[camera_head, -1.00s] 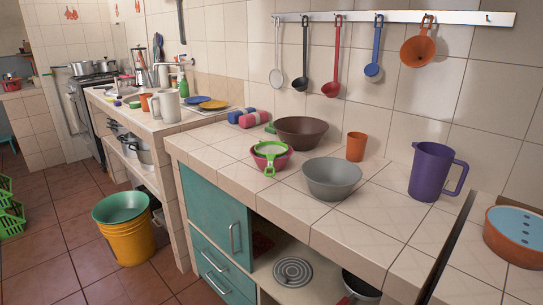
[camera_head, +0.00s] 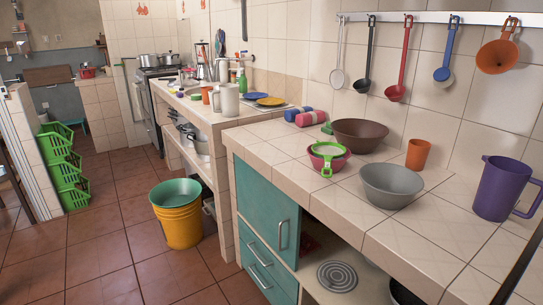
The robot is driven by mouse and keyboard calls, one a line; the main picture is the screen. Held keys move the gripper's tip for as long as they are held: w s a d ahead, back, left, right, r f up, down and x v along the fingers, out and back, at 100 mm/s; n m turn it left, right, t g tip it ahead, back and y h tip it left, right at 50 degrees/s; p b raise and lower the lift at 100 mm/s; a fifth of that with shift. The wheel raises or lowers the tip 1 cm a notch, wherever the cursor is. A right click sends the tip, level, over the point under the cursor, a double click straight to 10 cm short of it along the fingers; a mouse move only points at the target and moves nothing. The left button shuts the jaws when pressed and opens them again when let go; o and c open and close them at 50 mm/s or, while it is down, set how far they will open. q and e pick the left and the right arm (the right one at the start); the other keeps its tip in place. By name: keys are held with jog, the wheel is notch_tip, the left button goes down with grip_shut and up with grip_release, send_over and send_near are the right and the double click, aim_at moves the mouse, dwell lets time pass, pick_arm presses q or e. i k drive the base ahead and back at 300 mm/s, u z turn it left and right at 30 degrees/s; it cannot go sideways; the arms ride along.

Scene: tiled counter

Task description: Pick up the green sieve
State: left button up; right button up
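The green sieve (camera_head: 327,161) rests in a pink bowl (camera_head: 318,165) on the tiled counter, near its left front part. Its green rim and handle show, with the handle hanging over the bowl's front side toward the counter edge. Its mesh looks pale. Neither of my grippers shows in the head view.
A brown bowl (camera_head: 360,136) stands behind the sieve and a grey bowl (camera_head: 391,188) to its right. An orange cup (camera_head: 418,154) and a purple pitcher (camera_head: 502,190) stand farther right. A yellow bucket (camera_head: 180,225) is on the floor. Bare tiles (camera_head: 283,158) lie left of the sieve.

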aim_at(328, 152)
jog(key=u, duration=1.05)
jog(key=i, duration=2.9)
jog(key=z, duration=1.85)
